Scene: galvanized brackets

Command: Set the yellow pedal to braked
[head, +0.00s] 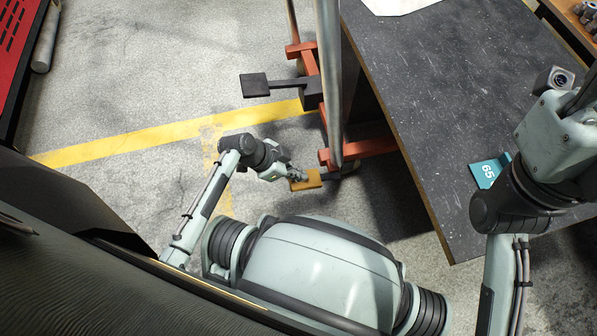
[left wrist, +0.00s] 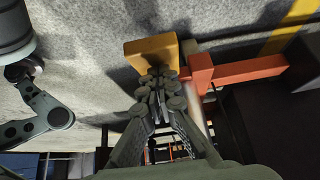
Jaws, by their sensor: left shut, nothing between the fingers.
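The yellow pedal (head: 306,181) sits low at the near end of an orange-red frame, beside the dark table. It also shows in the left wrist view (left wrist: 150,54), just beyond my fingertips. My left gripper (head: 298,175) is shut and empty, with its fingertips at the pedal's left side in the head view. In the left wrist view the closed fingers (left wrist: 158,85) overlap the pedal's lower edge; I cannot tell whether they touch it. The pedal's tilt is hard to judge.
The orange-red frame (head: 372,148) has a metal post (head: 328,70) and a black pedal (head: 255,86) farther back. The dark table (head: 440,110) bears a teal bracket marked 65 (head: 488,171). Open concrete floor with yellow lines lies left of the frame.

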